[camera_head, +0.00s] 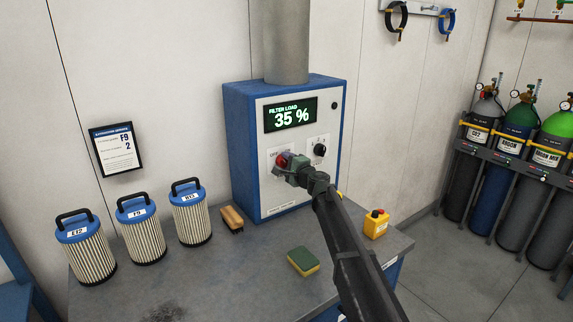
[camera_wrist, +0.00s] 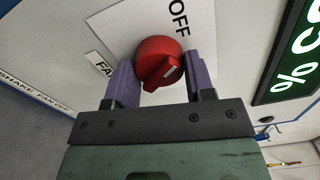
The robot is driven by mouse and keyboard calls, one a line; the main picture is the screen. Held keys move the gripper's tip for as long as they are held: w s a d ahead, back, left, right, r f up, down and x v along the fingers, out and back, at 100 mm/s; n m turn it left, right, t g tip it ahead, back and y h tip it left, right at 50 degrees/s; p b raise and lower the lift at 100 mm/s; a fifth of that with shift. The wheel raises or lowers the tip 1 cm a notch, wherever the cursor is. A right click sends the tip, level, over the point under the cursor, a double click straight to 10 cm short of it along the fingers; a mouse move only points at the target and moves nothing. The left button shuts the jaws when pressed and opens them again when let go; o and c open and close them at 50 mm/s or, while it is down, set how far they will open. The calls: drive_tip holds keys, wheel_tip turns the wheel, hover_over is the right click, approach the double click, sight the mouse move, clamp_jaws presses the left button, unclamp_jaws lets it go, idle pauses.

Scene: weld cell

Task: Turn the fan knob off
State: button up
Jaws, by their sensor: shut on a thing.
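The red fan knob (camera_head: 281,160) is on the white front panel of the blue filter unit (camera_head: 238,150). In the wrist view the red knob (camera_wrist: 157,58) sits between the two purple finger pads of my gripper (camera_wrist: 160,75), which is shut on it. A white mark shows on the knob's lower right in that view. The OFF label (camera_wrist: 179,17) is above and to the right of the knob. A label beginning "FA" is partly hidden by the left finger. In the head view my gripper (camera_head: 288,166) covers part of the knob.
A black knob (camera_head: 319,150) is right of the red one, below a display (camera_head: 290,115) reading 35 %. Filter cartridges (camera_head: 140,230), a brush (camera_head: 232,218), a sponge (camera_head: 303,261) and a yellow button box (camera_head: 376,224) stand on the bench. Gas cylinders (camera_head: 520,150) are at right.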

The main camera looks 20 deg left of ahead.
drive_tip(key=shift+n, duration=1.1)
drive_tip(key=o, duration=0.9)
drive_tip(key=v, duration=1)
drive_tip(key=shift+s+d, duration=0.25)
drive_tip(key=shift+d, duration=0.1)
